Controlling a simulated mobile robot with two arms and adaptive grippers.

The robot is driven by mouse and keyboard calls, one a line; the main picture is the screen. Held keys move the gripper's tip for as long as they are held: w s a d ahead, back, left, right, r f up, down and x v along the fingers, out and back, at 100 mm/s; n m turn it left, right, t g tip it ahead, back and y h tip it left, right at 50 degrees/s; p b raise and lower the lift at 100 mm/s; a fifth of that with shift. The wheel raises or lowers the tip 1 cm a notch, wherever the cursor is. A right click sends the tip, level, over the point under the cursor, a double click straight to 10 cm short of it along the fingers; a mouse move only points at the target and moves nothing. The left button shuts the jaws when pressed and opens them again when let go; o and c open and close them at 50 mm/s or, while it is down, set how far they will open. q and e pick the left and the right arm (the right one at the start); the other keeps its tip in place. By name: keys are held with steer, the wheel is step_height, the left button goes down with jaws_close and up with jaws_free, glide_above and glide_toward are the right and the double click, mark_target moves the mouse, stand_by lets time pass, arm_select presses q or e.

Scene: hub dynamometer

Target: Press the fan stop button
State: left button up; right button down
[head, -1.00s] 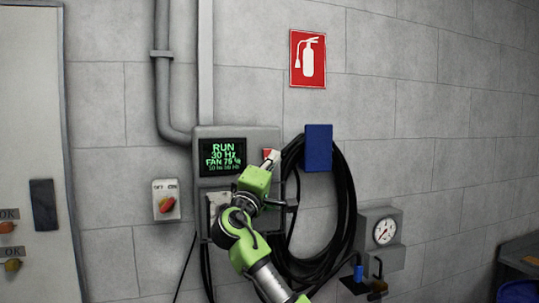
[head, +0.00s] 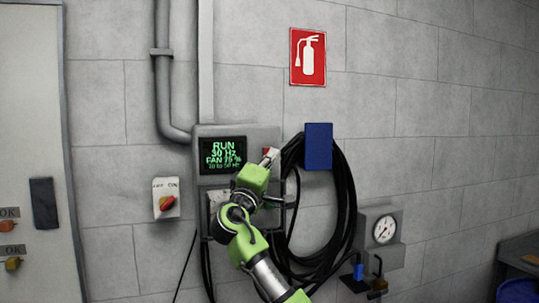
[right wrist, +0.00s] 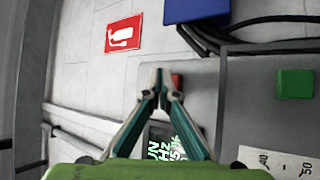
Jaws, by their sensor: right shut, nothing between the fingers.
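The grey control box (head: 262,136) is on the wall with a lit display (head: 223,154) reading RUN, 30 Hz and a fan percentage. A red button (right wrist: 176,81) shows beside and partly behind my fingertips in the right wrist view; only a sliver of red shows in the head view. My right gripper (head: 270,155) is shut and empty in front of the box's right part; its fingertips also show in the right wrist view (right wrist: 161,82). I cannot tell whether they touch the button. A green button (right wrist: 295,83) sits on a darker panel. My left gripper is not in view.
A blue hose holder (head: 318,147) with a coiled black hose (head: 344,200) hangs right of the box. A rotary switch (head: 166,203) is on the left. A pressure gauge (head: 384,230) is mounted at lower right. A red extinguisher sign (head: 308,57) is above.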

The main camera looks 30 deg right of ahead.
steer(key=shift+w, duration=0.1)
stand_by(0.6)
steer(key=shift+w+d, duration=0.1)
steer(key=shift+w, duration=0.25)
steer(key=shift+w+r, duration=0.1)
steer(key=shift+w, duration=0.1)
stand_by(0.5)
steer(key=shift+b, duration=0.3)
steer(key=shift+s+b, duration=0.3)
steer(key=shift+s, duration=0.3)
